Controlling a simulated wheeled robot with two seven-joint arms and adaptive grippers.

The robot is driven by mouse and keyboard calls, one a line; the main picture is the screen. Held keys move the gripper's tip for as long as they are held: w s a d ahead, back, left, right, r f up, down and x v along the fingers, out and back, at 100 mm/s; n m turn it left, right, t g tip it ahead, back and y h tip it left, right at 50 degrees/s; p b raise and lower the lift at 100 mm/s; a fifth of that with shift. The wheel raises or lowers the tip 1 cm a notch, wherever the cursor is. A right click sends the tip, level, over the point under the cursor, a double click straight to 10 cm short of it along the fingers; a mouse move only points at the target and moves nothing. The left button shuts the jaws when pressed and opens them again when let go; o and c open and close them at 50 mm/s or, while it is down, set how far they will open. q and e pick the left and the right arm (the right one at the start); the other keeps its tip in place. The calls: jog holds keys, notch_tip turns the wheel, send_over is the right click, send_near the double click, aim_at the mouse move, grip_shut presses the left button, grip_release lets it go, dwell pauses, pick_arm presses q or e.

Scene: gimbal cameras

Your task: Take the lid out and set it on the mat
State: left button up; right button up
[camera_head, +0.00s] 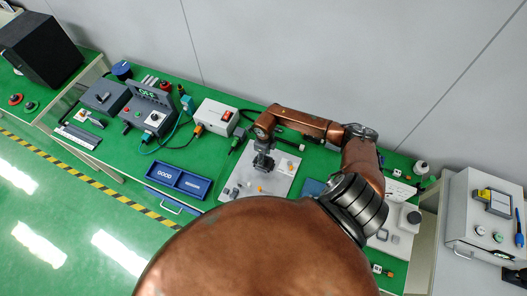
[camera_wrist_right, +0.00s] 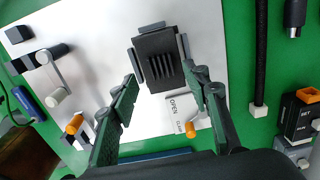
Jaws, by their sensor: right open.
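A dark ribbed block, which looks like the lid (camera_wrist_right: 158,60), sits between grey blocks of a fixture on a pale plate (camera_wrist_right: 100,50). In the head view the plate (camera_head: 282,178) lies on the green bench. My right gripper (camera_wrist_right: 158,82) is open, its fingers apart on either side of the lid's near end; I cannot tell if they touch it. In the head view my right gripper (camera_head: 262,160) is over the plate and hides the lid. A small blue flat patch (camera_head: 312,187), perhaps the mat, lies right of the plate, partly hidden by my arm. My left gripper is out of view.
A blue two-part tray (camera_head: 178,181) lies left of the plate. Orange-tipped levers (camera_wrist_right: 75,125) and a black cable (camera_wrist_right: 261,60) are close to the gripper. Bare green bench lies around the tray.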

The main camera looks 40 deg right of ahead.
jog(key=shift+w+f, duration=0.25)
jog(key=shift+f, duration=0.35)
jog(key=shift+w+f, duration=0.2)
jog(key=shift+f, duration=0.4)
jog(key=shift+s+f, duration=0.25)
jog(key=shift+s, duration=0.05)
jog(key=shift+w+f, duration=0.1)
jog(key=shift+w, duration=0.05)
jog(key=c, duration=1.1)
grip_shut()
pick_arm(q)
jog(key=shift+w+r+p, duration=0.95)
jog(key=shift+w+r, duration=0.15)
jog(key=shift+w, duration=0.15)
pick_arm(e)
jog(key=shift+r, duration=1.2)
